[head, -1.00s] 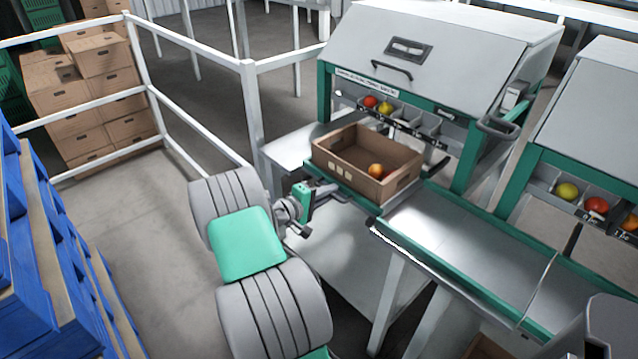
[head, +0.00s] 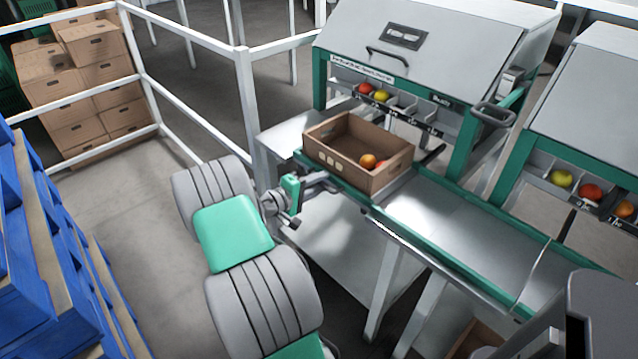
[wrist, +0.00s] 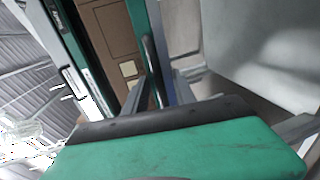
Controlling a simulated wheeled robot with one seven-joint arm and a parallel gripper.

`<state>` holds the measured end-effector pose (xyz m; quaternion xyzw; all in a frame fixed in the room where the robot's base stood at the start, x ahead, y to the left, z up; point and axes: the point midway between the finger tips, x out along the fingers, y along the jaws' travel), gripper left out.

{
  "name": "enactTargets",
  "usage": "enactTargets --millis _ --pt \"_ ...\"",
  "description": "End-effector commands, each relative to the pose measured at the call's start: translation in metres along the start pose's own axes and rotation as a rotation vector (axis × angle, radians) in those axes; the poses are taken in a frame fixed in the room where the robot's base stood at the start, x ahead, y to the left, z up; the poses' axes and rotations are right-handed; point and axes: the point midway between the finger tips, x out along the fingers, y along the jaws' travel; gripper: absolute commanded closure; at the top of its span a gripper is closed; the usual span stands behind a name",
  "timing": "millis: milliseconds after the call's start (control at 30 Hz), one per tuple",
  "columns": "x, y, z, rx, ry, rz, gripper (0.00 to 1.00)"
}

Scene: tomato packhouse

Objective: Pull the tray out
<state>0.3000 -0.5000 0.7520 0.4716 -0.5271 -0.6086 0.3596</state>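The tray, a brown open box (head: 335,167) with pale labels on its near side, sits on the green-edged bench at the foot of the sorting machine. An orange fruit (head: 367,160) and a red one (head: 380,165) lie in its right end. Its brown wall also shows in the wrist view (wrist: 112,40). My gripper (head: 325,180) is at the near left side of the bench, just below the tray's front. In the wrist view its two fingers (wrist: 162,78) stand apart, with a green edge and a grey bar beyond them. I cannot tell whether they touch anything.
The grey machine (head: 430,45) stands behind the tray, with a row of fruit bins in its front. A bare metal bench top (head: 450,215) runs right. White railings (head: 190,110) and stacked cartons (head: 90,60) stand left, blue crates (head: 25,230) nearer. Floor between is clear.

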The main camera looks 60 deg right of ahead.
Motion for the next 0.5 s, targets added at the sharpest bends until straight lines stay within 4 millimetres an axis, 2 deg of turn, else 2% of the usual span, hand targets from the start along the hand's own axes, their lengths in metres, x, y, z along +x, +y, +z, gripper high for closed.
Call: enactTargets --millis 133,233,500 --pt "-0.001 0.000 0.000 0.000 0.000 0.000 0.68" --pt "-0.010 0.000 -0.001 -0.002 0.002 -0.001 0.68" --pt "-0.064 0.000 -0.002 -0.002 0.004 0.000 0.68"
